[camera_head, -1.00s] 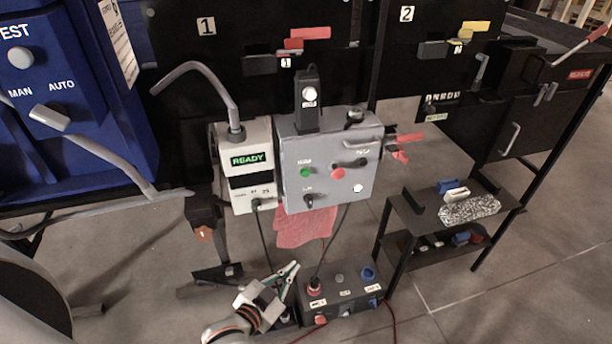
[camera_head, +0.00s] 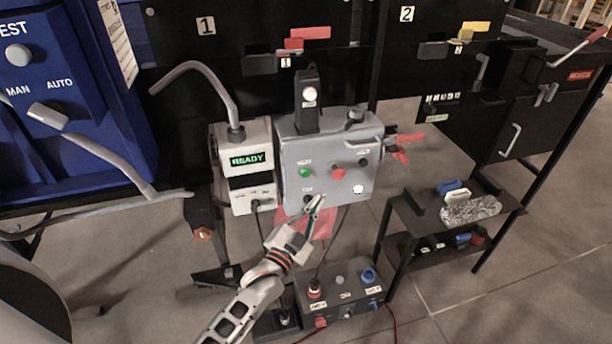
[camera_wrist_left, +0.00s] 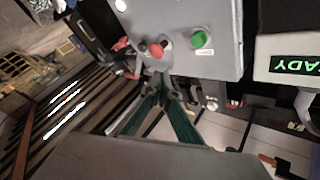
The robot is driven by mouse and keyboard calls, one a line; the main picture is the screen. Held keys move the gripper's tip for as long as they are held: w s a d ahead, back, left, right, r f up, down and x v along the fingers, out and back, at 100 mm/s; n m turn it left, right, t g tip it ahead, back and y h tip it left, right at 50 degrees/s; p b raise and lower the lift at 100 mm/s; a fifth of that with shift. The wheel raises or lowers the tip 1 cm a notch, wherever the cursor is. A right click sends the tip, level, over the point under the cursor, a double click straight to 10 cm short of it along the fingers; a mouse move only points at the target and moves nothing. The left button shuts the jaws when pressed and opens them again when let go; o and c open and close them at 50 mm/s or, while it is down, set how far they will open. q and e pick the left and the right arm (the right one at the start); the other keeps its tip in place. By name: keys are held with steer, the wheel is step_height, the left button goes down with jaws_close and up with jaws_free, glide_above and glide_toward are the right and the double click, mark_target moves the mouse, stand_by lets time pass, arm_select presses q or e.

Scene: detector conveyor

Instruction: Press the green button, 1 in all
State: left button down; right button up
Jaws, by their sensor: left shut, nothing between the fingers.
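The green button (camera_head: 305,172) is on the upper left of the grey control box's front face (camera_head: 320,150). In the left wrist view the green button (camera_wrist_left: 200,39) is at the upper right, beside the red button (camera_wrist_left: 157,49). My left gripper (camera_head: 316,203) is shut and empty. Its tips are in front of the box's lower edge, below and a little right of the green button, apart from it. In the left wrist view the gripper's fingers (camera_wrist_left: 163,85) point toward the box. The right gripper is out of view.
A white unit with a green READY display (camera_head: 247,160) stands left of the box. A second button box (camera_head: 345,290) sits low in front. A small black shelf (camera_head: 450,215) with loose parts is at the right. Cables hang below the control box.

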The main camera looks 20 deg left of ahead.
mark_target(306, 174)
arm_select(q)
steer(key=w+a+b, duration=0.2)
steer(key=w+a, duration=0.2)
steer(key=w, duration=0.2)
steer(key=shift+w+a, duration=0.35)
steer(key=shift+w, duration=0.05)
stand_by(0.9)
steer(key=shift+w, duration=0.1)
stand_by(0.3)
steer(key=shift+w+a+b, duration=0.2)
steer(key=shift+w+b, duration=0.05)
steer(key=shift+b, duration=0.05)
